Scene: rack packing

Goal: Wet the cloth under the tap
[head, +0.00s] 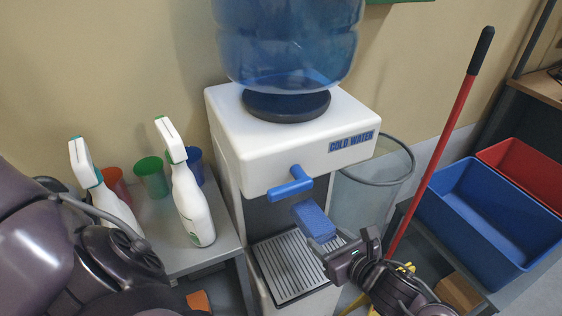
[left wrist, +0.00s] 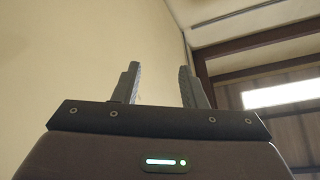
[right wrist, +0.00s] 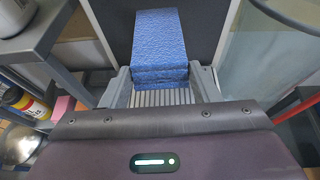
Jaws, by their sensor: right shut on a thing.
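The blue cloth (head: 314,221) is a folded block, held out by my right gripper (head: 345,262) under the blue tap (head: 290,184) of the white cold water dispenser (head: 262,160). In the right wrist view the cloth (right wrist: 160,45) sits between the two fingers of the right gripper (right wrist: 163,85), which is shut on it. The cloth is above the slatted drip tray (head: 290,268) and apart from it. No water stream shows. My left gripper (left wrist: 160,85) shows in the left wrist view with its fingers apart and nothing between them, pointing toward wall and ceiling.
Two white spray bottles (head: 190,203) and several coloured cups (head: 152,176) stand on a grey table to the left. A red pole (head: 436,150) leans right of the dispenser, near a clear bin (head: 358,205). Blue (head: 480,225) and red crates (head: 525,170) are at the right.

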